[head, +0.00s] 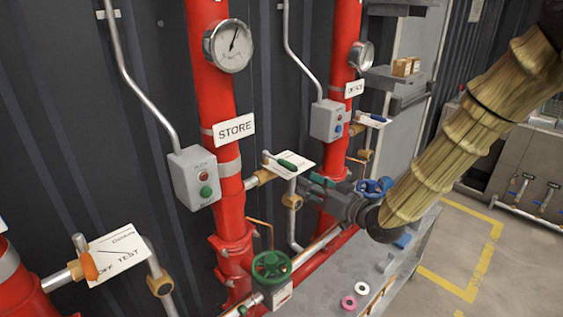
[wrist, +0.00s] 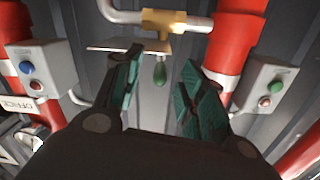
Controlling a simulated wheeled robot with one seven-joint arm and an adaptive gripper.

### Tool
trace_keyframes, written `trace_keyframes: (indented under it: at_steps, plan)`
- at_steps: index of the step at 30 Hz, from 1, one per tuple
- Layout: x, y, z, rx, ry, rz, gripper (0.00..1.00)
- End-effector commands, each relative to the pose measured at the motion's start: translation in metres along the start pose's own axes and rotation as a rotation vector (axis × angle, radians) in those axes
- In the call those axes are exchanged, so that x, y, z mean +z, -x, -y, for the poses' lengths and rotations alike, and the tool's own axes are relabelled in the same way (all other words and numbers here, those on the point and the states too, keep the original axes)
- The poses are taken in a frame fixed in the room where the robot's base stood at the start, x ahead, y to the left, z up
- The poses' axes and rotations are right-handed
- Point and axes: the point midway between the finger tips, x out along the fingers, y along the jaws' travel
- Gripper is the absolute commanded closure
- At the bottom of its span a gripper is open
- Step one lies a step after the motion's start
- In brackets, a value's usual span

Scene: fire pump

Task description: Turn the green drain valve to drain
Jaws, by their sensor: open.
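The green drain valve lever (head: 287,165) sits on a brass valve on the pipe beside the red STORE riser, in front of a white card. In the wrist view the green lever (wrist: 160,75) hangs from the brass body (wrist: 163,20) and appears between my finger pads. My gripper (head: 314,185) is just to the right of and below the lever in the head view. I see no contact with the lever; the exact gap is unclear.
A green handwheel (head: 271,267) is low on the STORE riser (head: 229,130). A grey button box (head: 195,178) is left of that riser, another (head: 327,120) beside the OFFICE riser. An orange-handled valve (head: 89,266) is far left. Yellow-lined floor (head: 450,245) is open at right.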

Motion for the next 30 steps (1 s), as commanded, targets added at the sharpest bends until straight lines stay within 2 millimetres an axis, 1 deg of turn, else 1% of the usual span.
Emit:
trace_keyframes:
  at_steps: [1, 2, 6, 8, 11, 18, 24, 30]
  plan:
    - [-0.012, -0.002, 0.002, -0.014, 0.011, -0.02, 0.59]
    - [-0.017, -0.002, 0.003, -0.02, 0.014, -0.028, 0.59]
    - [-0.026, -0.008, 0.006, -0.034, 0.023, -0.042, 0.59]
    - [-0.027, -0.013, 0.007, -0.035, 0.023, -0.042, 0.59]
    - [-0.028, -0.026, 0.008, -0.036, 0.023, -0.041, 0.59]
    - [-0.03, -0.065, 0.009, -0.035, 0.024, -0.041, 0.59]
    - [-0.03, -0.093, 0.01, -0.034, 0.023, -0.04, 0.59]
    - [-0.03, -0.108, 0.009, -0.033, 0.022, -0.041, 0.59]
